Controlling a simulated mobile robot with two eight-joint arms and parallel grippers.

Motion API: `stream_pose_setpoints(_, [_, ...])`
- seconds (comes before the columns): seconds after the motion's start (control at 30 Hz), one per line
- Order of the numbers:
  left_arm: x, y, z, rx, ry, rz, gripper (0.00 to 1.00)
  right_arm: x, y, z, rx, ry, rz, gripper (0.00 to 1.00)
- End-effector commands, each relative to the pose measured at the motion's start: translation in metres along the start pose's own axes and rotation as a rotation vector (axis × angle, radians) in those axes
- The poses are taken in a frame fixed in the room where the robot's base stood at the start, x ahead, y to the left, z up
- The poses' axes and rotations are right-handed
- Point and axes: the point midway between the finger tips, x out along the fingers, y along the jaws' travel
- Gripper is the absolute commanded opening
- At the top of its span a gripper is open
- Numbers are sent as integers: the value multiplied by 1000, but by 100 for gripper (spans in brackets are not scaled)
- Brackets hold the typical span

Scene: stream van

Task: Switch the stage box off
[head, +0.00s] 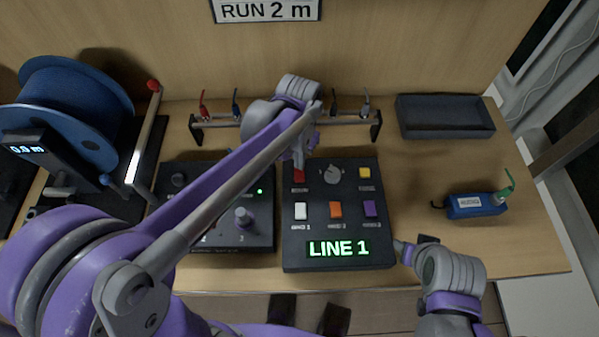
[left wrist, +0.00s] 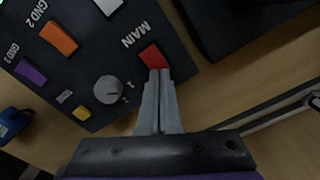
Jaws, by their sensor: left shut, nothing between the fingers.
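The stage box looks to be the black box (head: 337,225) with a lit green "LINE 1" display (head: 338,249). Its red MAIN switch (head: 299,175) is at the top left corner, beside a grey knob (head: 331,174) and a yellow button (head: 364,173). White, orange and purple buttons sit below. My left gripper (head: 300,162) is shut and empty, pointing down at the red switch. In the left wrist view its fingertips (left wrist: 160,74) meet the edge of the red switch (left wrist: 152,57); I cannot tell whether it is pressed. My right gripper (head: 412,244) is by the box's lower right corner.
Another black box (head: 262,215) with knobs and a green light stands close on the left, partly behind my left arm. A cable rack (head: 350,122) stands behind. A blue reel (head: 70,105), an empty grey tray (head: 445,133) and a blue device (head: 476,206) are around.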

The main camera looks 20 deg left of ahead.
Motion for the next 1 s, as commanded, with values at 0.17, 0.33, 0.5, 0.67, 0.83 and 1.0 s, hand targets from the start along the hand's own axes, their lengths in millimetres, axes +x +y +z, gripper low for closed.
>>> stream_pose_setpoints(0.17, [4, 0, 0, 0, 0, 0, 0, 2, 0, 2, 0, -1, 0, 50])
stream_pose_setpoints(0.33, [6, 0, 0, 0, 0, 0, 0, 4, 0, 3, 0, -2, 0, 50])
stream_pose_setpoints(0.5, [9, 0, 0, 0, 0, 0, 0, 5, 0, 4, 0, -3, 0, 50])
stream_pose_setpoints(0.67, [11, 0, 0, 0, 0, 0, 0, 7, 0, 6, 0, -4, 0, 50])
stream_pose_setpoints(0.83, [14, 0, 0, 0, 0, 0, 0, 8, 0, 7, 0, -5, 0, 50])
stream_pose_setpoints(1.0, [16, 0, 0, 0, 0, 0, 0, 10, 0, 8, 0, -5, 0, 50])
